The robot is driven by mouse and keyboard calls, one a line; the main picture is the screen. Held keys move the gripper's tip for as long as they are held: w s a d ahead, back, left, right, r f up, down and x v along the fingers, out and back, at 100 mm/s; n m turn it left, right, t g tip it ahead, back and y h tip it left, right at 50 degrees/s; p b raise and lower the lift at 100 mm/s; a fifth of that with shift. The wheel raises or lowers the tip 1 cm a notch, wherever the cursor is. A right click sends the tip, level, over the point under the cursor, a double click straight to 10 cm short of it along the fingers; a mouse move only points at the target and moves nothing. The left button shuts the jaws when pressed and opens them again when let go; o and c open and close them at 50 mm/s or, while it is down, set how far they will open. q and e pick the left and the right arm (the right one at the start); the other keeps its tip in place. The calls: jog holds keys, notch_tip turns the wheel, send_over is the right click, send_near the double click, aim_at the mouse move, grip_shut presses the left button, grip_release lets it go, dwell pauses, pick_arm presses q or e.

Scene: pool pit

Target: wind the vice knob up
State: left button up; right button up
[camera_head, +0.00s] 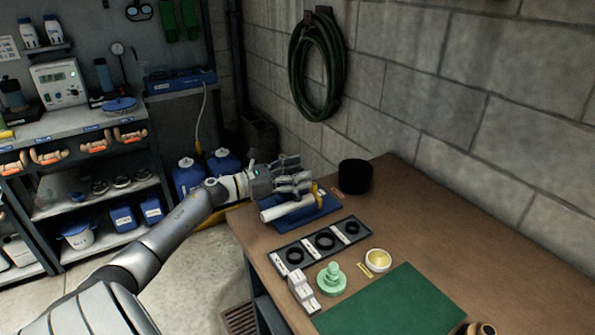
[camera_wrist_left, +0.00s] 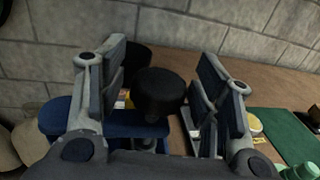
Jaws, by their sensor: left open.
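The vice has a blue base (camera_head: 302,217) and stands at the far left corner of the brown bench, with a pale cylinder (camera_head: 287,207) lying across it. In the left wrist view the blue base (camera_wrist_left: 125,129) shows below a round black knob (camera_wrist_left: 160,94) on a short stem. My left gripper (camera_head: 297,178) is over the vice. The wrist view shows its fingers (camera_wrist_left: 163,70) open, one on each side of the knob, with visible gaps. In the head view the gripper hides the knob. My right gripper is not in view.
A black cylinder (camera_head: 355,176) stands behind the vice. The bench is bare toward the right. A block wall rises behind.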

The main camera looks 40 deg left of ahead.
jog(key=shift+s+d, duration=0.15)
pick_arm(q)
jog(key=c, duration=1)
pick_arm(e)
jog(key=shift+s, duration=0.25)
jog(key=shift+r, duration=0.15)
